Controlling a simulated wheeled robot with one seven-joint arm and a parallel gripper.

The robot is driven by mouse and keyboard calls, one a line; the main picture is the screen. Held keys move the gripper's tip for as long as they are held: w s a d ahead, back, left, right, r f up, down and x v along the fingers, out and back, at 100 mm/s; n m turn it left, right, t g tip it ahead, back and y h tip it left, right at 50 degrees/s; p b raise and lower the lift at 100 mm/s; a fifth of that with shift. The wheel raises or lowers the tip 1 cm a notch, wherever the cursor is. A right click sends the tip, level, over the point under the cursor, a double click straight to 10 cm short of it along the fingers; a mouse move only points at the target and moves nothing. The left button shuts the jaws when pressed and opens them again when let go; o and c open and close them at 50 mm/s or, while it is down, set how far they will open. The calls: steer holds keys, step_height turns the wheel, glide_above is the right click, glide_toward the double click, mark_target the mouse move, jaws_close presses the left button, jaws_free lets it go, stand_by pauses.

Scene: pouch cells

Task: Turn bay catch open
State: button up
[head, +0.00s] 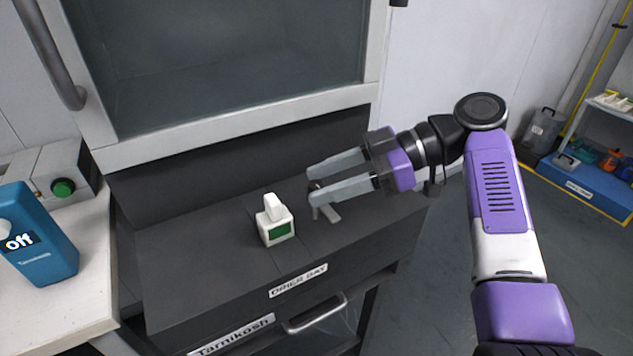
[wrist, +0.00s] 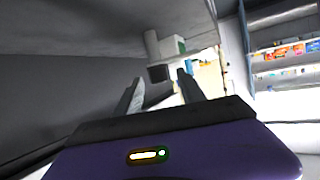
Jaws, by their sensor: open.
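A small grey lever-like piece, which looks like the bay catch (head: 328,213), stands on the dark top of the drier bay in the head view. Its upper part is partly hidden by my gripper's fingers. My gripper (head: 313,184) is open, with its fingers pointing left at the catch. Whether the fingers touch it I cannot tell. In the wrist view my gripper (wrist: 160,88) shows its two fingers apart, with a small dark block (wrist: 160,74) beyond and between the tips; I cannot tell if it is the catch.
A white block with a green panel (head: 275,222) stands left of the catch. The drier bay (head: 200,262) has a front handle (head: 315,314). A blue bottle (head: 40,245) and a green-button box (head: 62,186) are on the left bench. A glazed hood (head: 230,70) rises behind.

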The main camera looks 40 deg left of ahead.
steer(key=v, duration=0.6)
stand_by(0.4)
